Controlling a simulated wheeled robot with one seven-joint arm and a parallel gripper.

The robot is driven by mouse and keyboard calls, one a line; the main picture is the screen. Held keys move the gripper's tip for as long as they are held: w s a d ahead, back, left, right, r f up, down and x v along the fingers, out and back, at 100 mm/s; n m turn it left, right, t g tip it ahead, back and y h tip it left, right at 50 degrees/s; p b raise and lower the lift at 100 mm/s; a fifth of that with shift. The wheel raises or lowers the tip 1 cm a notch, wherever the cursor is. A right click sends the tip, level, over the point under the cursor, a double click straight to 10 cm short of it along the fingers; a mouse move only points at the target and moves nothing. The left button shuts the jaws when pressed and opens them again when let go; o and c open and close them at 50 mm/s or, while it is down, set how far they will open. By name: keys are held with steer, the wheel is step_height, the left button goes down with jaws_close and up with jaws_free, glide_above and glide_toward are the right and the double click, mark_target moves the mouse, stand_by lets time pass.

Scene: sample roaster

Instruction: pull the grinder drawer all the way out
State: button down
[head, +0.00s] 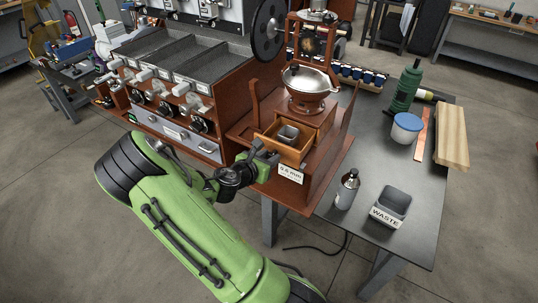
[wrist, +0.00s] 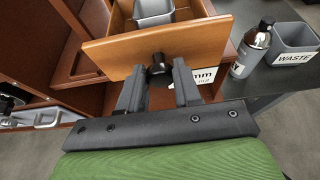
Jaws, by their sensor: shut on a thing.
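The grinder (head: 305,95) is a wooden box with a metal bowl on top and a flywheel at its left. Its drawer (head: 283,149) stands partly out of the front, with a small grey cup (head: 289,133) inside. In the wrist view the wooden drawer front (wrist: 155,48) is close ahead, and the grey cup (wrist: 153,12) shows behind it. My gripper (head: 262,152) is at the drawer front. In the wrist view my gripper (wrist: 158,78) is shut on the dark round drawer knob (wrist: 158,66), one finger on each side.
A metal bottle (head: 347,189) and a grey WASTE bin (head: 391,206) stand right of the grinder on the dark table. A label card (head: 290,174) is below the drawer. The roaster (head: 175,90) with its handles is to the left. Open floor lies in front.

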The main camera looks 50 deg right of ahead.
steer(key=c, duration=0.8)
jaws_free()
steer(key=p+v, duration=0.3)
steer(key=v, duration=1.2)
steer(key=shift+a+r, duration=0.1)
steer(key=shift+a, duration=0.2)
steer(key=shift+s, duration=0.1)
